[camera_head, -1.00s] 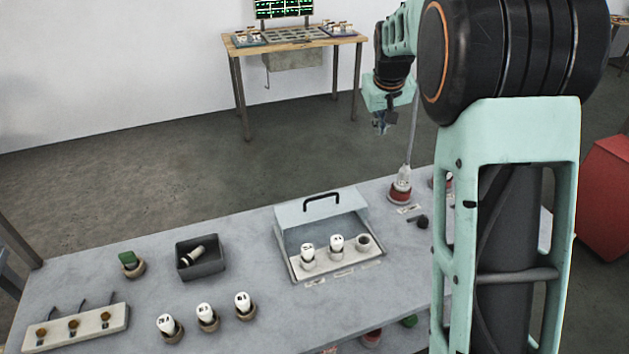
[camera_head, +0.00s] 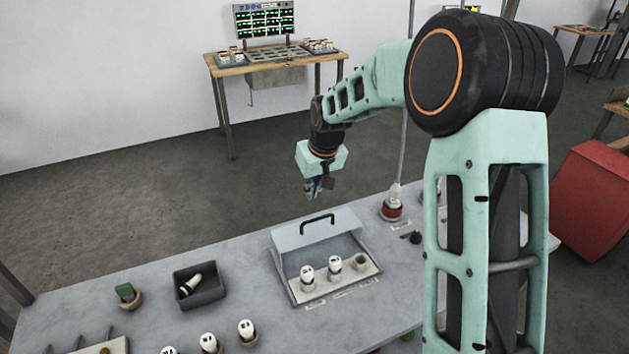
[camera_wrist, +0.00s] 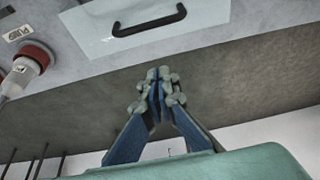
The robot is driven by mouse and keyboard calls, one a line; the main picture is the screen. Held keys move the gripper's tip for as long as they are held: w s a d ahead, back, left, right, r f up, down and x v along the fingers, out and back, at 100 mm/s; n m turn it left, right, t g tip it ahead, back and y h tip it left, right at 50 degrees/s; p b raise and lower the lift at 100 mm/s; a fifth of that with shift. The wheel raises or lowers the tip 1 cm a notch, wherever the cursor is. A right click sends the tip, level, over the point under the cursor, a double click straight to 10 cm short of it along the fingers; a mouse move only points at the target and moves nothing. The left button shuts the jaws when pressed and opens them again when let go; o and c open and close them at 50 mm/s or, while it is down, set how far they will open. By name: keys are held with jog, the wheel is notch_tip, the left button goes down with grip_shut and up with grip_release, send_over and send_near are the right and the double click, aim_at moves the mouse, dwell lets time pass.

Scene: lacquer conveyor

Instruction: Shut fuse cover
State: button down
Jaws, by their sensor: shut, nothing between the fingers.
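The fuse cover (camera_head: 304,235) is a pale grey lid with a black handle (camera_head: 317,222). It stands raised at the back of the fuse box (camera_head: 297,293), whose front is open. Two white fuses (camera_head: 307,275) stand in the box beside an empty round socket (camera_head: 361,262). My gripper (camera_head: 312,196) is in the air above and behind the cover, apart from it. In the wrist view my gripper (camera_wrist: 159,74) is shut and empty, and the cover (camera_wrist: 165,20) with its handle (camera_wrist: 149,22) shows at the top.
A red-based plug with a cable (camera_head: 392,209) stands right of the box. A dark bin (camera_head: 200,287) holding a fuse and a green piece in a round holder (camera_head: 125,293) stand left. More fuses (camera_head: 209,343) stand in front. A wooden table (camera_head: 275,59) is behind.

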aim_at(317, 226)
jog(key=f, duration=0.1)
jog(key=s+f, duration=0.1)
jog(key=s+d+f+p, duration=0.1)
jog(key=shift+f, duration=0.15)
jog(key=shift+s+f, duration=0.2)
jog(key=shift+s, duration=0.1)
jog(key=shift+d, duration=0.1)
